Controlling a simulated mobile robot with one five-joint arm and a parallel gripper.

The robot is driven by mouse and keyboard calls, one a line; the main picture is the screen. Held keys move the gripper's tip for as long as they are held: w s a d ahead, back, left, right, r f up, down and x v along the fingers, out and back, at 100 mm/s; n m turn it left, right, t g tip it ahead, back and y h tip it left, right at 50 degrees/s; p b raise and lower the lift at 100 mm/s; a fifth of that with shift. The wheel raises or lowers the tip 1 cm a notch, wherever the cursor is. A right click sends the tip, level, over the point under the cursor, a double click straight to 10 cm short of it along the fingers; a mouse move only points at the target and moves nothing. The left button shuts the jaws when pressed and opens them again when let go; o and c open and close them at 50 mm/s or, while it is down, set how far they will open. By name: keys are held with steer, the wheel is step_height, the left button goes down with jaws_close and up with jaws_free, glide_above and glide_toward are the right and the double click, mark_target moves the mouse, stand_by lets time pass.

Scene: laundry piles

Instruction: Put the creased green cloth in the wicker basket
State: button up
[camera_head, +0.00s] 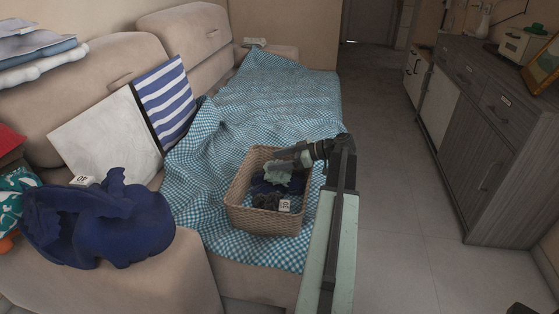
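The wicker basket (267,221) stands on the blue checked blanket on the sofa. A creased pale green cloth (281,176) is inside the basket's outline, over dark cloth in its middle. My gripper (298,163) reaches over the basket's right rim from the right and is at the green cloth's upper right edge. The fingertips are small and partly merge with the cloth, so I cannot tell whether they are shut on it. I also cannot tell whether the cloth rests on the dark items or hangs just above them.
Dark items and a white tag (284,205) lie in the basket. A dark blue cloth (105,220) is heaped on the sofa's near arm. A striped cushion (165,101) and white cushion (103,140) lean behind. A grey cabinet (480,140) stands right, with clear floor (400,225) between.

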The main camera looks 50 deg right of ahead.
steer(key=shift+r, duration=0.15)
steer(key=shift+s+d+r+p, duration=0.1)
steer(key=shift+s+r+p, duration=0.05)
steer(key=shift+r+p, duration=0.35)
steer(key=shift+s+d+r+p, duration=0.1)
steer(key=shift+r+p, duration=0.3)
steer(key=shift+p, duration=0.15)
steer(key=p+v, duration=0.3)
steer(key=v, duration=0.8)
steer(key=shift+f+p, duration=0.25)
steer(key=shift+p, duration=0.1)
steer(key=shift+s, duration=0.15)
